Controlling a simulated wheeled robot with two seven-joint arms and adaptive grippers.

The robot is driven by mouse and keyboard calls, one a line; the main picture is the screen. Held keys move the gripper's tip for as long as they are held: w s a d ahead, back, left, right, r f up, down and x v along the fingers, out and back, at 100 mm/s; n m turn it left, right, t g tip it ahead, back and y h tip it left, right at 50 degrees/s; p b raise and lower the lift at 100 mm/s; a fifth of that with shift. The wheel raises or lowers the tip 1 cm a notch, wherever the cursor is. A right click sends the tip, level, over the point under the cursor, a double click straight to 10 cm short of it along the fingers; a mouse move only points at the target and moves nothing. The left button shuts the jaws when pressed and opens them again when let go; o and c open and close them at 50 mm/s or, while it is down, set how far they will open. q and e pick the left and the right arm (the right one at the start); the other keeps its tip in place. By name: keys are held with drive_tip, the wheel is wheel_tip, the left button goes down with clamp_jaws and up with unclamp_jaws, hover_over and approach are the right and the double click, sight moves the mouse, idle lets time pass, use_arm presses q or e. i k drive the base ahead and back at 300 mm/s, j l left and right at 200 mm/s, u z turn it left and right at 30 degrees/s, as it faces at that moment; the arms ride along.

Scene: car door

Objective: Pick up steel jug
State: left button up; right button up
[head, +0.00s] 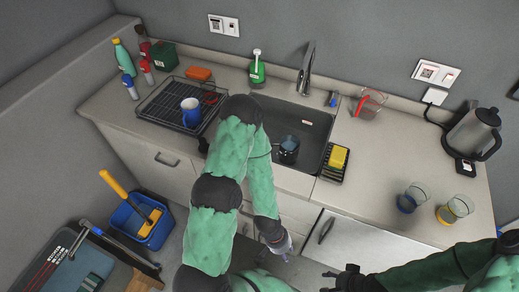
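A dark, shiny metal-looking jug or mug (288,150) stands in the sink, near its front edge. It may be the steel jug. A steel kettle (472,132) with a black handle stands on the counter at the right. My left arm reaches up over the counter front and bends back down. Its gripper (279,246) hangs in front of the cabinets, below and apart from the sink; its fingers are too small and blurred to read. My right gripper (328,281) is low at the bottom edge, in front of the white appliance door, with its dark fingers apart and nothing between them.
The dish rack (160,105) holds a blue mug (191,112). A faucet (306,70) rises behind the sink (318,125). A yellow sponge (338,157), a glass measuring jug (369,104) and two glasses (412,197) stand right of it. The counter between them is clear.

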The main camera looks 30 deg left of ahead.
sight(290, 145)
drive_tip(key=u, duration=0.85)
drive_tip(key=k+j+z, duration=0.2)
drive_tip(key=i+l, duration=0.05)
